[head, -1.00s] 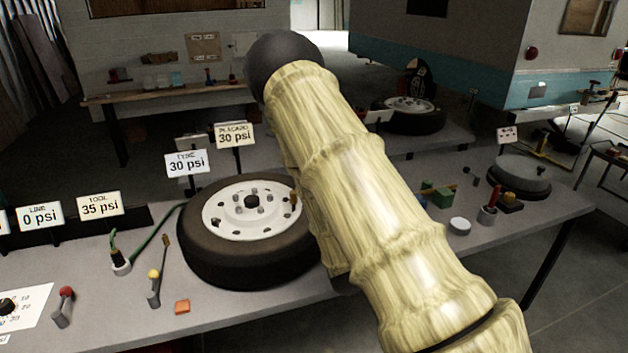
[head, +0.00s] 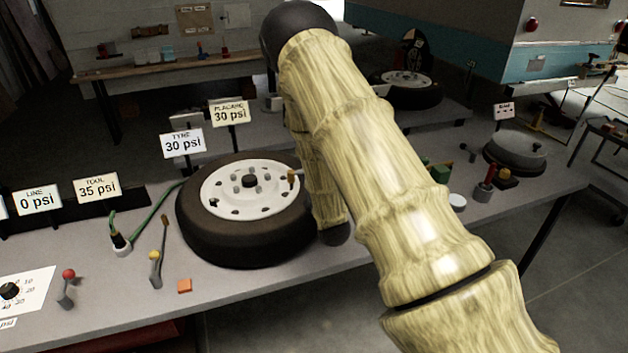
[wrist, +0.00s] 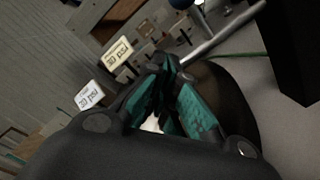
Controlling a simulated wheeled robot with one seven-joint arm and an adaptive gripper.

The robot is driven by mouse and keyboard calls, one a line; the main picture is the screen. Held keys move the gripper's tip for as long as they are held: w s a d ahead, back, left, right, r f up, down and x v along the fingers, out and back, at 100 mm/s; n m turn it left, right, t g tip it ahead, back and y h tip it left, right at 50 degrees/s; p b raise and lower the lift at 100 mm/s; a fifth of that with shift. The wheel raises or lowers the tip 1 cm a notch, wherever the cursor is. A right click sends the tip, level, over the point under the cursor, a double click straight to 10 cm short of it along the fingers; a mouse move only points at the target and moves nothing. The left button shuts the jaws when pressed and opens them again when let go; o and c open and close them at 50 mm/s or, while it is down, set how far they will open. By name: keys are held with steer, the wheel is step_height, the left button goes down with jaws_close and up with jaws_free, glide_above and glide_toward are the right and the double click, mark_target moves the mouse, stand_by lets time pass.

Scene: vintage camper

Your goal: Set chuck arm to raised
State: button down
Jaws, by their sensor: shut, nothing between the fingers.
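No part is marked as the chuck arm, and I cannot tell for sure which it is. A small brass piece (head: 293,178) sits at the right side of the wheel's white rim (head: 225,200). In the head view my own arm hides my gripper. In the wrist view my gripper (wrist: 172,78) has its teal fingers together, with nothing held. A grey metal rod (wrist: 225,30) passes just beyond the fingertips; contact cannot be told.
The black tyre (head: 215,245) lies flat on the grey bench (head: 130,315). A green hose (head: 153,228) runs from a holder (head: 121,245) behind it. A red-knobbed lever (head: 67,285) and an orange block (head: 185,286) stand in front. Pressure signs (head: 182,143) line the back.

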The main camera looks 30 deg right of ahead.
steer(key=p+x, duration=0.1)
steer(key=x, duration=0.3)
steer(key=shift+w+d+r+p, duration=0.15)
steer(key=shift+r+p, duration=0.05)
steer(key=shift+p, duration=0.2)
steer(key=shift+d+r+p, duration=0.45)
steer(key=shift+d+p, duration=0.1)
steer(key=shift+d, duration=0.25)
steer(key=shift+d+r+p, duration=0.35)
steer(key=shift+d+p, duration=0.1)
steer(key=shift+d, duration=0.3)
steer(key=shift+s, duration=0.2)
steer(key=shift+r+b, duration=0.2)
steer(key=shift+b, duration=0.2)
